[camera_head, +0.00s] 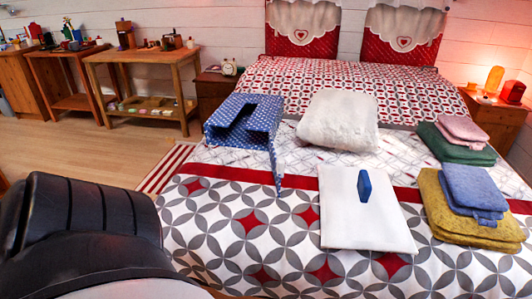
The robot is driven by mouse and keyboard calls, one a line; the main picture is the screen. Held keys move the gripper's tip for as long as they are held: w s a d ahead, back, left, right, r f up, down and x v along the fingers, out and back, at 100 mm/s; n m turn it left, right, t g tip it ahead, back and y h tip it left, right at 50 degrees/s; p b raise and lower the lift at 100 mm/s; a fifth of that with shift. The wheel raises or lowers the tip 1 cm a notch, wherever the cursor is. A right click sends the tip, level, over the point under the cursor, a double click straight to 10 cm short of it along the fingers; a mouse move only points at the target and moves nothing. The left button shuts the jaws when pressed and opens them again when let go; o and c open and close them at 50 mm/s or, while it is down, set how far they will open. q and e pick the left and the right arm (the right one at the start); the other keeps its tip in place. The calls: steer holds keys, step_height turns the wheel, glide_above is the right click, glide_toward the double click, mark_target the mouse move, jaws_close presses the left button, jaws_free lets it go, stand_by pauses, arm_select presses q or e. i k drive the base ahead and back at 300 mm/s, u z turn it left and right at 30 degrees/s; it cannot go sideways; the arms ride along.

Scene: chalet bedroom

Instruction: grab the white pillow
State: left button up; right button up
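The white pillow (339,119) is puffy and looks softly textured. It lies on the bed (237,240), a little right of the picture's middle, on the patterned bedcover. Nothing covers it in this view. Neither of my grippers shows in the head view, and nothing is seen touching the pillow.
Left of the pillow lies a blue dotted folded cloth (240,112). In front lies a flat white piece (350,220) with a small blue object (365,186) on it. Folded green (455,150) and yellow (450,220) textiles lie right. A dark padded shape fills the lower left.

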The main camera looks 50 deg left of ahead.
mark_target(360, 209)
steer(key=u, duration=1.5)
steer(key=i, duration=1)
